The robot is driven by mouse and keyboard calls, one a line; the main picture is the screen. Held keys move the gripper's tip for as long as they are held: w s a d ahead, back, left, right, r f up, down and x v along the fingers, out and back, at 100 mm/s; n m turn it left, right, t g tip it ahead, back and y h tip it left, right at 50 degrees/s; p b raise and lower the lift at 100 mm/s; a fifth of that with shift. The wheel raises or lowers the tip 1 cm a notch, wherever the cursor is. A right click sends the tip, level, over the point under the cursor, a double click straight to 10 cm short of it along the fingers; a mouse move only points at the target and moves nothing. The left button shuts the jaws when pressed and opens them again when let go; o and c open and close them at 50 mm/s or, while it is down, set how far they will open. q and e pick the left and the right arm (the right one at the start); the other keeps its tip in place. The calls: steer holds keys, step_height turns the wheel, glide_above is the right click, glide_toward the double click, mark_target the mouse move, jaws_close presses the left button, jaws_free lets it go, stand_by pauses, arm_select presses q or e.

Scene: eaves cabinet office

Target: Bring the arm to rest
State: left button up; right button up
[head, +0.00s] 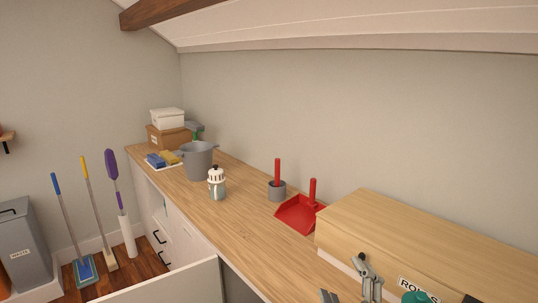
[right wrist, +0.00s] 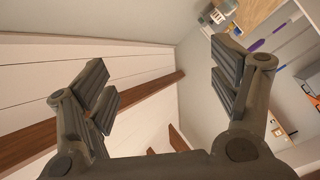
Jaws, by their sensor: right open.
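My right gripper (head: 347,280) shows at the bottom edge of the head view, right of centre, in front of the wooden box on the counter. In the right wrist view its two grey fingers (right wrist: 162,82) stand wide apart with nothing between them. Past the fingers that view shows the sloped white ceiling and brown beams, so the gripper points up and away from the counter. Most of the right arm is out of the picture. My left gripper and left arm do not show in either view.
A white panel (head: 175,285) stands out below.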

steer(key=s+d+f+m+g+h, duration=0.1)
steer(key=s+d+f+m+g, duration=0.2)
steer(key=f, duration=0.4)
steer(key=s+d+f+m+g+h, duration=0.2)
steer(key=s+f+m+g, duration=0.1)
steer(key=s+f, duration=0.35)
steer(key=s+f+m+g+y, duration=0.15)
steer(key=s+f+g, duration=0.3)
steer(key=s, duration=0.45)
steer(key=s+f+m+g+h, duration=0.1)
steer(key=s+f+m+g, duration=0.25)
steer(key=s+f, duration=0.35)
steer(key=s+f+n+g+b, duration=0.1)
steer(key=s+f, duration=0.1)
steer(key=f, duration=1.2)
steer(key=s+f+g+b, duration=0.1)
steer(key=s+f, duration=0.1)
steer(key=f, duration=1.2)
steer(key=s+d+f+g+b, duration=0.1)
steer(key=s+d+f, duration=0.1)
steer(key=s+f, duration=1.4)
steer(key=shift+d+f+b, duration=0.3)
